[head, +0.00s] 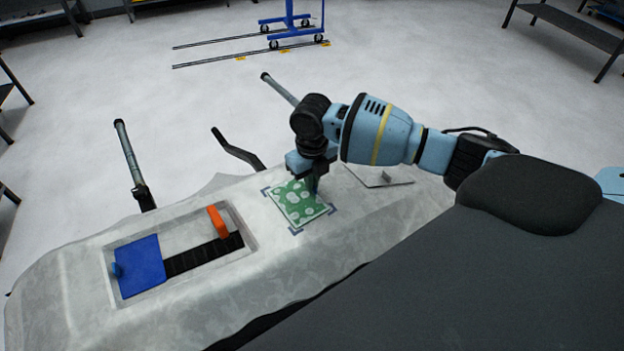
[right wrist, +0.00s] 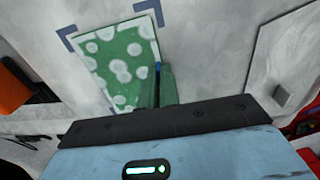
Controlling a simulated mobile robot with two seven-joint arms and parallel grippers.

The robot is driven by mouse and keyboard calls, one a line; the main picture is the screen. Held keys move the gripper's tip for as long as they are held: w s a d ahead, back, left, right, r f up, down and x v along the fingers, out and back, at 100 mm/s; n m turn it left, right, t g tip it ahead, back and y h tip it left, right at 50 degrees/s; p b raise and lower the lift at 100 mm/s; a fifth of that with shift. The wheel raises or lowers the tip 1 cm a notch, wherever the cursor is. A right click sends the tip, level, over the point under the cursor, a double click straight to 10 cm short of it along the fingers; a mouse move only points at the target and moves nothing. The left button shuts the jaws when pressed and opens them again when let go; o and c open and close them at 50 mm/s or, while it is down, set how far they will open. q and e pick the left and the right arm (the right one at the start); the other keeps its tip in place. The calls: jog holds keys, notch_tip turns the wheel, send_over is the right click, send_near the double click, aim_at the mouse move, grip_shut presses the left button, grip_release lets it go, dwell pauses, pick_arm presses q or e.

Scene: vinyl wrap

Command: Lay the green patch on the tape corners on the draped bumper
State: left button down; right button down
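The green patch (head: 297,204) with pale spots lies flat at or just above the grey draped bumper (head: 372,222). Dark tape corners (head: 296,232) show around it in the head view. In the right wrist view the patch (right wrist: 118,70) sits inside the two upper tape corners (right wrist: 68,36), near their inner edges. My right gripper (head: 314,190) points down at the patch's right edge; its fingers (right wrist: 163,85) are close together there and seem shut on that edge. The exact grip is hidden. My left gripper is out of view.
Left of the patch, a recess in the drape holds a blue sheet (head: 141,265), a dark slatted strip (head: 200,256) and an orange block (head: 217,221). A pale sheet with a small knob (head: 378,177) lies to the right. Stand bars (head: 130,155) rise behind.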

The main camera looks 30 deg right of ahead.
jog(key=shift+s+f, duration=0.1)
jog(key=shift+f, duration=0.05)
jog(key=c, duration=1.6)
grip_release()
jog(key=shift+o, duration=0.2)
notch_tip(320, 180, up, 8)
jog(key=shift+f, duration=0.1)
